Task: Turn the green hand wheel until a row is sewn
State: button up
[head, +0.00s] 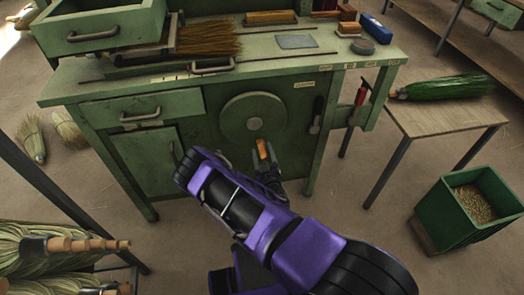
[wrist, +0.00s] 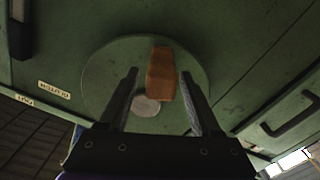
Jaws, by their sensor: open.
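The green hand wheel (head: 251,118) is a round disc on the front of the green workbench. It fills the middle of the wrist view (wrist: 101,75), with a pale round hub (wrist: 146,105). Its brown wooden handle (head: 262,146) sticks out near the lower rim in the head view and shows large in the wrist view (wrist: 161,72). My gripper (head: 266,158) is at the handle. In the wrist view its two fingers (wrist: 160,78) stand open, one on each side of the handle, with a gap visible on the left. Contact on the right finger is hard to tell.
The bench top (head: 250,72) holds a straw broom head (head: 207,38), wooden blocks and a blue box (head: 376,28). Red- and black-handled tools hang right of the wheel. A green bin (head: 468,205) stands at right.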

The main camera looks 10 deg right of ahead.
jog(key=shift+c, duration=0.3)
grip_shut()
dwell(1.1)
